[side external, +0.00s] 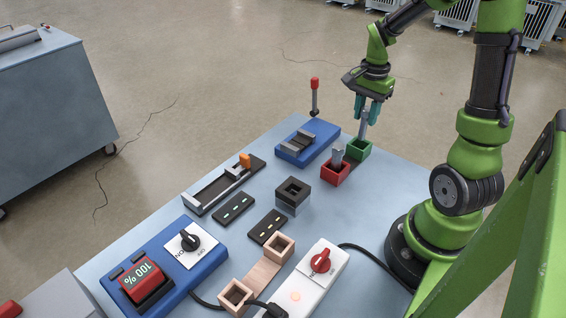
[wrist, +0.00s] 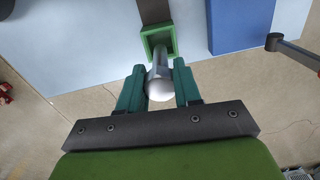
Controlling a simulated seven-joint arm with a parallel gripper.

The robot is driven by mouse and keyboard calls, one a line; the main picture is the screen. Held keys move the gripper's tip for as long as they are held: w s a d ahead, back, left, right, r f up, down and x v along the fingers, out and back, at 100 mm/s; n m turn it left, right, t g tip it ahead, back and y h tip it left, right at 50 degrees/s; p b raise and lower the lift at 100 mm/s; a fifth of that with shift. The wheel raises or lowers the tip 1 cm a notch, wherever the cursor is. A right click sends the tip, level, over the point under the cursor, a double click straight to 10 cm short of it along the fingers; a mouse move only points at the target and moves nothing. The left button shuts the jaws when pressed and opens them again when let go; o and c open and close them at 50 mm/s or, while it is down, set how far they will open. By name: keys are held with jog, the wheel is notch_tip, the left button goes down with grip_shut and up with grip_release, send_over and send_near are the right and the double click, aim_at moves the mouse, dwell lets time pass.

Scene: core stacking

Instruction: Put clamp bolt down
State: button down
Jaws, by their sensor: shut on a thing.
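The clamp bolt (side external: 365,122) is a grey metal shaft standing upright, with its lower end at the green square holder (side external: 357,150). In the wrist view its round pale head (wrist: 161,88) sits between the teal fingers, and its shaft runs toward the green holder (wrist: 158,41). My gripper (side external: 368,108) is shut on the bolt, above the green holder; its fingers also show in the wrist view (wrist: 160,85). The bolt's lower tip is hidden by the holder wall, so I cannot tell how deep it sits.
A red holder (side external: 336,173) with a grey metal piece (side external: 337,153) stands beside the green one. A blue fixture (side external: 307,142) with a red-knobbed lever (side external: 315,95) is to the left. A dark square block (side external: 293,191) stands mid-table. The table's far edge is close.

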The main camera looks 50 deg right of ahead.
aim_at(361, 139)
jog(key=shift+f, duration=2.35)
jog(key=shift+f, duration=0.15)
jog(key=c, duration=0.8)
grip_release()
notch_tip(361, 139, up, 12)
jog(key=shift+r, duration=0.1)
jog(key=s+a+r+n+t, duration=0.1)
jog(key=a+r+n+t, duration=0.1)
jog(key=a+n, duration=0.3)
jog(key=s+a+r+n+t+y, duration=0.1)
jog(key=a+n, duration=0.4)
jog(key=a, duration=0.6)
jog(key=s+a+r+n+t+y, duration=0.1)
jog(key=a+r+n+t, duration=0.2)
jog(key=a, duration=0.4)
jog(key=shift+s+a+n+t, duration=0.2)
jog(key=shift+a+n+t, duration=0.3)
jog(key=shift+n, duration=0.5)
